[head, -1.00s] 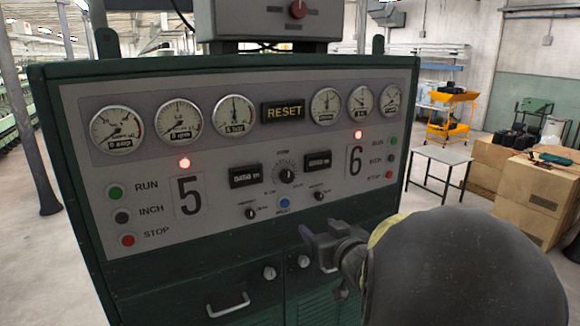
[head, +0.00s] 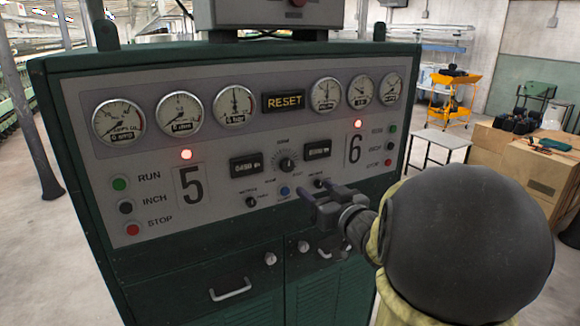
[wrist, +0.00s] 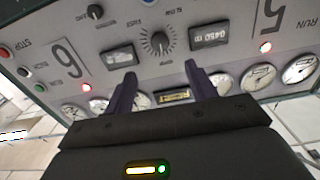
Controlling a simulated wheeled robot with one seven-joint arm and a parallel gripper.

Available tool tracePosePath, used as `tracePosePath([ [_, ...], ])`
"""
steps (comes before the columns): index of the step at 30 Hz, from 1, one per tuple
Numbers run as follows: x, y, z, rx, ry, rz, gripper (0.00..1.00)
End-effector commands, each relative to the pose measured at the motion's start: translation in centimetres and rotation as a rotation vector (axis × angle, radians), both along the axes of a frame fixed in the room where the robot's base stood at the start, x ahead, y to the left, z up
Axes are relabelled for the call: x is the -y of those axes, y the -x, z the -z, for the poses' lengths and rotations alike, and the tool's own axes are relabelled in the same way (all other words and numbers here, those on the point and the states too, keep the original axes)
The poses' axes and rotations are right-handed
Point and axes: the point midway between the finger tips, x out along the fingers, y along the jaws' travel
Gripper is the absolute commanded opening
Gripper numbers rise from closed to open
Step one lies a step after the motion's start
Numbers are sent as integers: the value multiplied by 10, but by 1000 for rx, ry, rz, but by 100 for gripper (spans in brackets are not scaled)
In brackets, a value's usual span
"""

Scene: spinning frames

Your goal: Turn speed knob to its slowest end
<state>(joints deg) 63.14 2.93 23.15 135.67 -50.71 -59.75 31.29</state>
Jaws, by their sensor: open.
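The speed knob (head: 287,164) is the black round dial with a pale scale at the panel's centre, between two black digital displays. It also shows in the wrist view (wrist: 160,43), which sees the panel upside down. Its pointer direction is too small to tell. My gripper (head: 317,188) is in front of the panel, below and right of the knob in the head view. In the wrist view my open fingers (wrist: 159,74) point at the panel with the knob between and beyond their tips. They are empty and appear apart from the knob.
Two small knobs (head: 251,202) (head: 318,183) and a blue button (head: 285,191) sit below the dial. Run, inch and stop buttons line both sides. Cabinet doors with a handle (head: 230,289) are below. A small table (head: 437,150) stands right.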

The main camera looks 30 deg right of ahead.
Motion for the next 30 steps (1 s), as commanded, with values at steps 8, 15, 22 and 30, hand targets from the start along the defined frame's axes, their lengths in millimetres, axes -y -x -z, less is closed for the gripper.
tracePosePath([
  [8, -2, -48, -2, -1, -5, -3, 56],
  [15, -4, -86, -2, 0, -4, -3, 56],
  [22, -5, -119, -2, -1, -4, -2, 56],
  [30, -5, -136, 0, 0, -1, 0, 56],
])
